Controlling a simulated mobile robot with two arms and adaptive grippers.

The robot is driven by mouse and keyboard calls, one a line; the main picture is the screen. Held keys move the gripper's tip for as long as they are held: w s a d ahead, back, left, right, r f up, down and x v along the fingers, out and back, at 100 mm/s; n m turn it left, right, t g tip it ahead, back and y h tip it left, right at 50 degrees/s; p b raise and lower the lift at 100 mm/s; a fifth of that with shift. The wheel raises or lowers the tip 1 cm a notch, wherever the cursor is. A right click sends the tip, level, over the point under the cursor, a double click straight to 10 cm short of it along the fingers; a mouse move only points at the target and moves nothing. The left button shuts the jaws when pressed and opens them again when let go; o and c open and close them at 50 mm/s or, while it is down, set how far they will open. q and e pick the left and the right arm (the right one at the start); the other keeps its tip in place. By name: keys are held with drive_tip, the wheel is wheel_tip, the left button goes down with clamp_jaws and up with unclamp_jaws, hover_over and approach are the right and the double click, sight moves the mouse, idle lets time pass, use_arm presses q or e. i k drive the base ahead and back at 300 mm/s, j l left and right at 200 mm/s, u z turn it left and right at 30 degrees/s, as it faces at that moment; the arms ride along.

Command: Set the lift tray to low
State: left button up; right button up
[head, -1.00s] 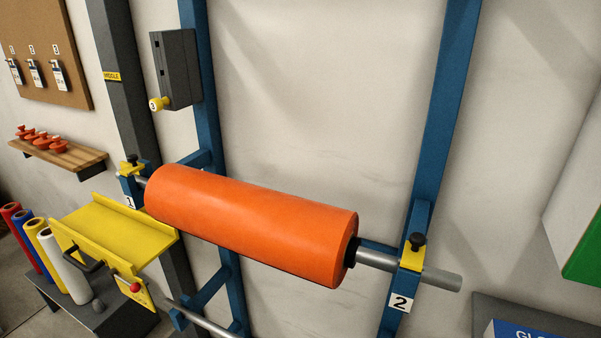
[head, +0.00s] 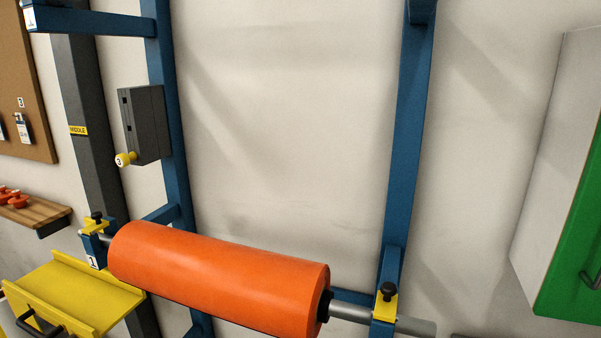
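The yellow lift tray (head: 75,300) is at the lower left, beside a dark grey post (head: 90,165). A yellow label reading MIDDLE (head: 78,130) is on that post, above the tray. A dark handle (head: 38,324) shows at the tray's front, partly cut off by the bottom edge. Neither of my grippers is in view.
A large orange roll (head: 215,280) on a metal shaft spans the blue frame (head: 405,150), right of the tray. A grey box (head: 146,124) with a yellow knob (head: 125,159) is above it. A green-fronted cabinet (head: 575,240) stands at the right.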

sight(80, 299)
drive_tip(key=u, duration=1.55)
